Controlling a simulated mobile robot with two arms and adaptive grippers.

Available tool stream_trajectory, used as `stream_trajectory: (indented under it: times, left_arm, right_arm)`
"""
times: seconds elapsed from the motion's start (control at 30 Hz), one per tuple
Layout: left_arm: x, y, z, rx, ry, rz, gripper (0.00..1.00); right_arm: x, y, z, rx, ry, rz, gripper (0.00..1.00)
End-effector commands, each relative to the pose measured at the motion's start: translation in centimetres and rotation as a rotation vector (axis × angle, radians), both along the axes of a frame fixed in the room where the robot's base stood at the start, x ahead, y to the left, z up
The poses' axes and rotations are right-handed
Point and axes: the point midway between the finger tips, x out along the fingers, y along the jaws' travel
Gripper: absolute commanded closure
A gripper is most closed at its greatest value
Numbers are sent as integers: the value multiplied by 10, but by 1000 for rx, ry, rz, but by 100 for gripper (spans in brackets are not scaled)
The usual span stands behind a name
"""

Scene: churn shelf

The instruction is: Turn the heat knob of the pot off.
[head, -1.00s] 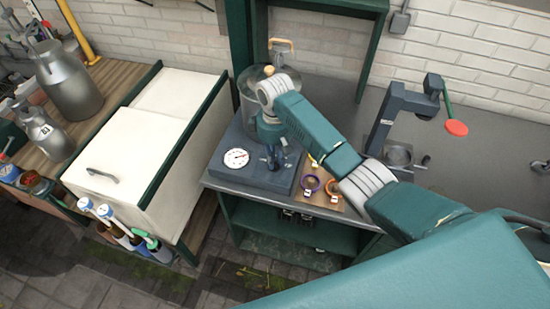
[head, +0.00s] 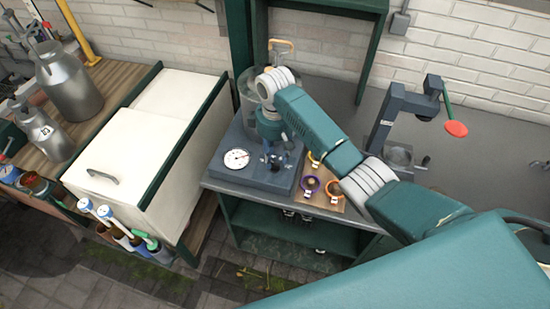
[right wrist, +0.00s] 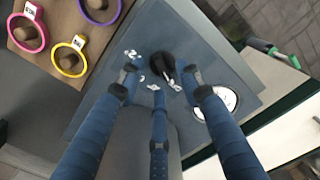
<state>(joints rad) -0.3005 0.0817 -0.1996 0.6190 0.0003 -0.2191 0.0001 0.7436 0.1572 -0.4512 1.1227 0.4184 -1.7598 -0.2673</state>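The heat knob (right wrist: 162,63) is a small dark knob on the blue-grey heater base (head: 226,171), with white markings around it in the right wrist view. The base carries a white round dial (head: 237,158). The clear pot (head: 246,98) stands behind, partly hidden by my right wrist. My right gripper (right wrist: 159,82) points down at the knob with its blue fingers spread around it; the right finger's tip is very close to the knob, and contact cannot be told. My left gripper is not in view.
A wooden board with coloured tagged rings (head: 324,201) lies right of the heater base. A stand with a red-tipped lever (head: 455,129) is farther right. A white chest (head: 130,165) and metal milk cans (head: 67,85) are on the left.

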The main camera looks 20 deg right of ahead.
Motion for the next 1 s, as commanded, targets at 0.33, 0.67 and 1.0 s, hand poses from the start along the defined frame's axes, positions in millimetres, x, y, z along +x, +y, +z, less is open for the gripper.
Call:
stream_trajectory:
  times: [0.33, 0.67, 1.0]
  left_arm:
    - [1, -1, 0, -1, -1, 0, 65]
    - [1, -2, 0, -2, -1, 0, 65]
    - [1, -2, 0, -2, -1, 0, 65]
  right_arm:
    - [1, 0, 75, 0, -6, 0, 65]
    - [1, -1, 101, -1, -3, 0, 65]
    - [0, 0, 101, -1, -2, 0, 65]
